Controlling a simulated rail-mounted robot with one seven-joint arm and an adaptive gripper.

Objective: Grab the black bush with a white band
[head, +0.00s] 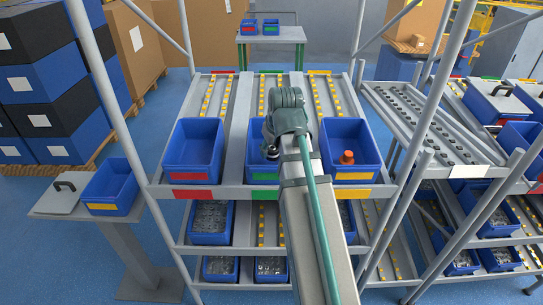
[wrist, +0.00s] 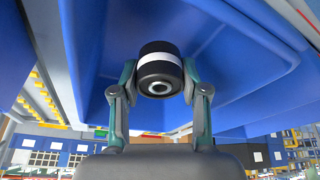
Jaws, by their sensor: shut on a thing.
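The black bush with a white band (wrist: 160,72) is between the fingertips of my gripper (wrist: 160,88) in the wrist view. Its round end with a hole faces the camera, and the white band runs around its body. Both fingers touch its sides. A blue bin wall (wrist: 235,60) fills the view behind it. In the head view my arm reaches over the middle blue bin with a green label (head: 264,191). My arm and wrist hide much of that bin, and the bush and fingertips cannot be seen there.
A blue bin with a red label (head: 193,146) stands to the left, looking empty. A blue bin with a yellow label (head: 352,175) stands to the right with an orange part (head: 347,157) in it. Grey rack posts (head: 118,95) rise on both sides. Lower shelves hold bins of metal parts.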

